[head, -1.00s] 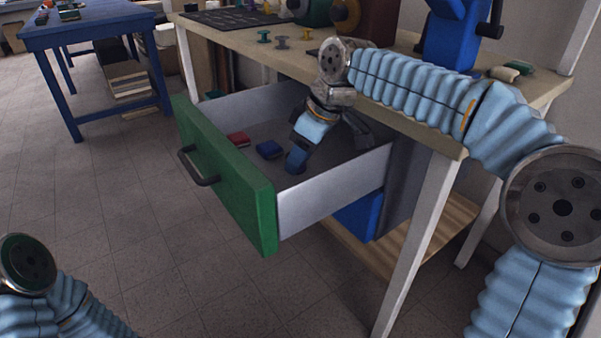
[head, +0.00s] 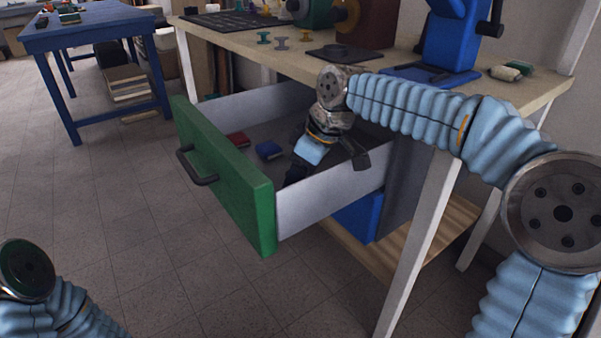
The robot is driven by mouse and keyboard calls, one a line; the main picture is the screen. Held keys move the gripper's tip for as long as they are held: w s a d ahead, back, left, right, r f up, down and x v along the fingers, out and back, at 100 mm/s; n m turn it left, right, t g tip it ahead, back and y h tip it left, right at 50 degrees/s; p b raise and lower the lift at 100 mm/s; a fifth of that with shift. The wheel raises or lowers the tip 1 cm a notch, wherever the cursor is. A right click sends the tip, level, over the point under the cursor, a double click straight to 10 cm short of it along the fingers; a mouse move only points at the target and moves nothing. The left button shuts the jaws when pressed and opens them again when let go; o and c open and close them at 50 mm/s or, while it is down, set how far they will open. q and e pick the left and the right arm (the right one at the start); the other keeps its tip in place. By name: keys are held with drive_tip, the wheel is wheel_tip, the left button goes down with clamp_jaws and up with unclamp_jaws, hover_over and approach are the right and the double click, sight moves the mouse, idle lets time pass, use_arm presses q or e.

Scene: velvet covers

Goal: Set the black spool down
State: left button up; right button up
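I cannot clearly make out a black spool. My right gripper (head: 326,164) points down into the open drawer (head: 328,196), its dark fingers spread wide apart. One fingertip is partly hidden behind the drawer's near side wall; the other shows just above that wall. No object shows between the fingers, but the wall hides the drawer floor beneath them. My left gripper is out of view; only part of my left arm shows at bottom left.
In the drawer lie a red block (head: 238,139) and a blue block (head: 268,150), left of the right gripper. The drawer has a green front (head: 225,180). Small spools (head: 281,43) and a blue machine (head: 452,45) stand on the wooden bench (head: 230,40).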

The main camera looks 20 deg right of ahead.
drive_tip(key=shift+r, duration=0.15)
drive_tip(key=p+v, duration=0.3)
drive_tip(key=v, duration=0.9)
idle(0.9)
